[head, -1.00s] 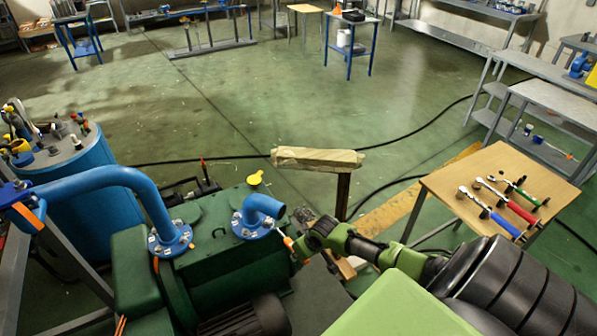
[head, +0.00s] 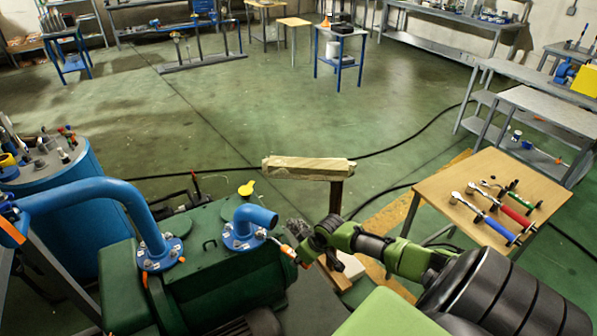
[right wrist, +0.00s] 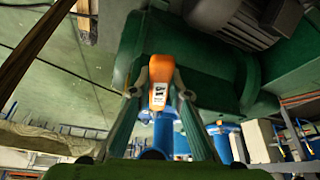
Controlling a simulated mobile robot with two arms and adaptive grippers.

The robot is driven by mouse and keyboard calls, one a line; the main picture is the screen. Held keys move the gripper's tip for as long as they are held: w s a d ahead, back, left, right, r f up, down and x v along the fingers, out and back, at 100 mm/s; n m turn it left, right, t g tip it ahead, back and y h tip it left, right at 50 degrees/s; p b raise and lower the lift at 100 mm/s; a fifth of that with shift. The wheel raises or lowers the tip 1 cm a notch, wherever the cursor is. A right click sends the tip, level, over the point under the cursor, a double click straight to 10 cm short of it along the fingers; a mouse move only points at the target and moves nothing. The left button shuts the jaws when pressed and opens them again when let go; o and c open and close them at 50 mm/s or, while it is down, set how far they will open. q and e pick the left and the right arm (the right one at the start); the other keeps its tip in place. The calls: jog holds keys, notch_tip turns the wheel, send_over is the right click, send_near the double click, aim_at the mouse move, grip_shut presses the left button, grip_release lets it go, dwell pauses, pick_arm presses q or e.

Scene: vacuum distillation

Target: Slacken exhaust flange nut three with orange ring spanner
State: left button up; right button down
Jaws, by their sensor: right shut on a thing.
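The orange ring spanner (head: 287,250) is held in my right gripper (head: 298,254). The gripper is shut on its orange handle, which shows between the fingers in the right wrist view (right wrist: 159,80). The spanner's far end reaches the right side of the blue exhaust flange (head: 243,239) below a short blue elbow pipe (head: 256,217), on the green pump (head: 212,270). Several nuts sit around this flange. Its right-hand nut (head: 261,234) is beside the spanner's end; I cannot tell whether the ring is around it. My left gripper is not in view.
A larger blue pipe (head: 90,192) with its own flange (head: 160,254) stands left of the elbow. A wooden-topped post (head: 308,168) rises behind my right arm. The wooden table (head: 450,185) at right bears several tools. The floor beyond is open.

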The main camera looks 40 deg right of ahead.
jog(key=b, duration=0.1)
jog(key=d+n+b, duration=0.1)
jog(key=d+b, duration=0.1)
jog(key=shift+w+d+y, duration=0.25)
jog(key=shift+y, duration=0.05)
jog(key=shift+r, duration=0.1)
dwell(0.5)
jog(key=shift+s+a+p, duration=0.1)
jog(key=shift+a+p, duration=0.25)
jog(key=shift+p, duration=0.4)
